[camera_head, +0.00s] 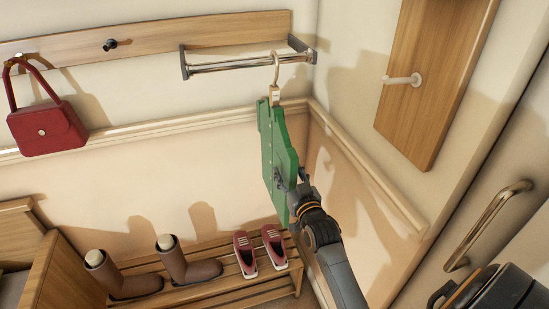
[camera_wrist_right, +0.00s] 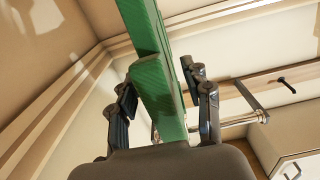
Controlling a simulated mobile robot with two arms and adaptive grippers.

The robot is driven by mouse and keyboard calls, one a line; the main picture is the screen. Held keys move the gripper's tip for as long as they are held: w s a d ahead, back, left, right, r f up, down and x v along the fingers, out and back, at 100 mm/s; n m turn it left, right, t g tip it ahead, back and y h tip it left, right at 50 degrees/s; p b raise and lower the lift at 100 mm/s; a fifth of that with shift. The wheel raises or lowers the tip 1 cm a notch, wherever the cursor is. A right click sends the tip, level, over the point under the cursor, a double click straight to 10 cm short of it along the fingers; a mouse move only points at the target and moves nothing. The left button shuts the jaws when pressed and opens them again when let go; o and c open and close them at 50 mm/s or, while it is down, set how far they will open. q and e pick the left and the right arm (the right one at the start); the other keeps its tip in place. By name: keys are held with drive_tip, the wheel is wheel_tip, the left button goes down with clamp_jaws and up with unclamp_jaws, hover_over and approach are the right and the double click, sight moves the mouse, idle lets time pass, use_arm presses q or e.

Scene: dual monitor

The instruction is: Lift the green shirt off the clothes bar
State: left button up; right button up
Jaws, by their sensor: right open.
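The green shirt (camera_head: 273,150) is a flat, stiff-looking panel hanging on a hanger (camera_head: 277,72) from the right end of the metal clothes bar (camera_head: 228,65). My right gripper (camera_head: 290,176) is at the shirt's lower right edge. In the right wrist view the shirt (camera_wrist_right: 152,65) runs between the two fingers of my right gripper (camera_wrist_right: 160,88). The fingers are open, one on each side, with visible gaps to the cloth. The clothes bar also shows behind the gripper in the right wrist view (camera_wrist_right: 238,121). My left gripper is out of view.
A red handbag (camera_head: 48,128) hangs at left, beside a dark peg (camera_head: 110,45). Boots (camera_head: 190,265) and red shoes (camera_head: 245,254) stand on a slatted rack (camera_head: 230,285) below. The right wall has a wooden board with a white peg (camera_head: 402,79) and a rail (camera_head: 365,170).

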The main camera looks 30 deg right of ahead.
sight(277, 149)
drive_tip(key=x, duration=0.3)
drive_tip(key=shift+w, duration=0.4)
drive_tip(key=shift+s, duration=0.1)
drive_tip(key=shift+c, duration=0.2)
clamp_jaws()
drive_tip(key=shift+r, duration=0.1)
